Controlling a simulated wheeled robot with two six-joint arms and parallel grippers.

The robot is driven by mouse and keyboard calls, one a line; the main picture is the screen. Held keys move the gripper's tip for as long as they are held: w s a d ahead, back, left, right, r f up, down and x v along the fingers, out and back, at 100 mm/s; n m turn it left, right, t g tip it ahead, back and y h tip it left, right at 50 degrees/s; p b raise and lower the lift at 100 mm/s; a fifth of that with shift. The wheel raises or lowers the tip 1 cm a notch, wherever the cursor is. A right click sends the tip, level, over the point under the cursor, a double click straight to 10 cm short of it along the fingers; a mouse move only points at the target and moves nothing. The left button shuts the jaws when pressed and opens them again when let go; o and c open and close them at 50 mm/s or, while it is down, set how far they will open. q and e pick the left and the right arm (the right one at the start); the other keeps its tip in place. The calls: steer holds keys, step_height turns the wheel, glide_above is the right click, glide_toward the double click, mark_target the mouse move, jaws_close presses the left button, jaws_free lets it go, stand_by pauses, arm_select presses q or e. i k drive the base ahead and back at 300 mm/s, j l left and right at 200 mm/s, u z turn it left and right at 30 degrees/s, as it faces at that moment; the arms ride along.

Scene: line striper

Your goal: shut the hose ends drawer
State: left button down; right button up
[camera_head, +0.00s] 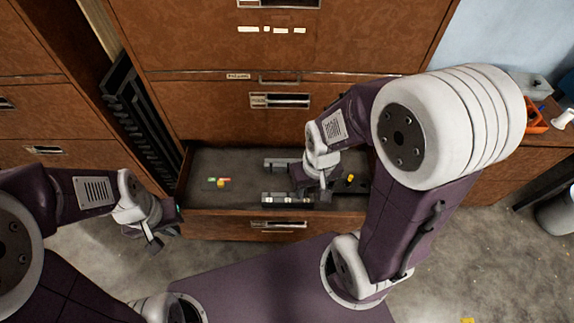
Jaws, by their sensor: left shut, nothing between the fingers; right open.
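The open drawer (230,226) juts out from the bottom of the brown cabinet, with a grey inside and a label-holder handle (278,224) on its front. In it lie dark block-like parts (287,199), a small multicoloured item (217,182) and a small yellow piece (350,178). My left gripper (154,244) is shut and empty, just left of the drawer's front left corner. My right gripper (318,190) is open, over or inside the right half of the drawer. The arm hides part of the drawer's right side. I cannot tell if the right fingers touch anything.
The cabinet's upper drawers (205,108) are shut above the open one. A black slatted item (135,105) stands in the gap left of the cabinet. A bench with an orange item (534,116) is at the right.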

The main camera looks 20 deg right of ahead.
mark_target(257, 200)
steer(key=k+l+z, duration=0.1)
steer(key=k+l, duration=0.35)
steer(key=k+l+z, duration=0.15)
steer(key=l, duration=0.15)
steer(key=k+l+z, duration=0.1)
steer(key=l, duration=0.15)
steer(key=k+l+z, duration=0.15)
steer(key=l, duration=0.15)
steer(key=i, duration=0.05)
